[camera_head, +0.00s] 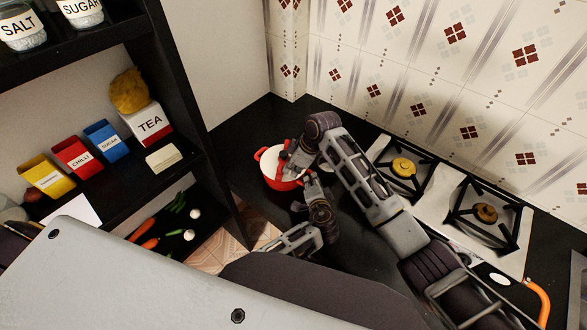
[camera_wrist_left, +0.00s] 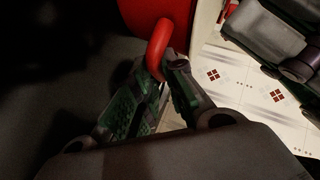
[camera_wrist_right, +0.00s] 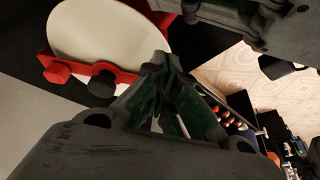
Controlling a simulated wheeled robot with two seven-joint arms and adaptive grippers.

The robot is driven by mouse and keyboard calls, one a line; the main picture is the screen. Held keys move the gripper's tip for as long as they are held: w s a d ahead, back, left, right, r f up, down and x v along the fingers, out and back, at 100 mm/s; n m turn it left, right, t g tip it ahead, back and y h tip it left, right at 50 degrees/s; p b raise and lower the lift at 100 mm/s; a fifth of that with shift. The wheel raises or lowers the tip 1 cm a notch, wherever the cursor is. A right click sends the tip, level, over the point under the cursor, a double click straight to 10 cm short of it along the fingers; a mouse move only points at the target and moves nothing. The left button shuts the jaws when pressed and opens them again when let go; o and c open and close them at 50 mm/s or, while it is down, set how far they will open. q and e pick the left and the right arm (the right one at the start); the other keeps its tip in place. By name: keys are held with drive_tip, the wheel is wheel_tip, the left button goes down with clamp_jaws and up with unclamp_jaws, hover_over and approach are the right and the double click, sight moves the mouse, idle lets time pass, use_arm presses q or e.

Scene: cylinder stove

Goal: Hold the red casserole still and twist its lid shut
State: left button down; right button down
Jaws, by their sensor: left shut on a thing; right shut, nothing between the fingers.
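The red casserole (camera_head: 284,185) stands on the black counter, its cream lid (camera_head: 272,163) on top. In the right wrist view the lid (camera_wrist_right: 95,30) and the casserole's red side (camera_wrist_right: 128,75) are at the upper left. A red knob (camera_wrist_right: 58,72) and a dark knob (camera_wrist_right: 102,85) stick out there. My left gripper (camera_wrist_left: 165,78) is shut on a red loop handle (camera_wrist_left: 158,45) at the casserole's side. My right gripper (camera_wrist_right: 160,65) is shut and empty beside the casserole; in the head view it partly hides the lid. I cannot tell whether it touches a knob.
The stove with two burners (camera_head: 403,168) lies right of the casserole. A tiled wall (camera_head: 420,70) is behind. A black shelf (camera_head: 190,140) with tins and vegetables stands at the left. My two arms are close together. The counter left of the casserole is clear.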

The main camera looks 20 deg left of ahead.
sight(279, 173)
use_arm(q)
drive_tip(key=shift+s+f, duration=0.1)
drive_tip(key=shift+f, duration=0.05)
use_arm(e)
drive_tip(key=shift+s+a+m+t, duration=0.2)
drive_tip(key=shift+s+a+m, duration=0.1)
drive_tip(key=shift+a+m, duration=0.25)
drive_tip(key=shift+s+a+m+t, duration=0.25)
drive_tip(key=shift+a+m, duration=0.15)
drive_tip(key=shift+m, duration=0.15)
drive_tip(key=shift+s+a, duration=0.3)
drive_tip(key=shift+a, duration=0.45)
drive_tip(key=shift+w+d, duration=0.1)
drive_tip(key=shift+w, duration=0.1)
drive_tip(key=shift+w+d, duration=0.4)
drive_tip(key=shift+w, duration=0.05)
drive_tip(key=shift+d, duration=0.15)
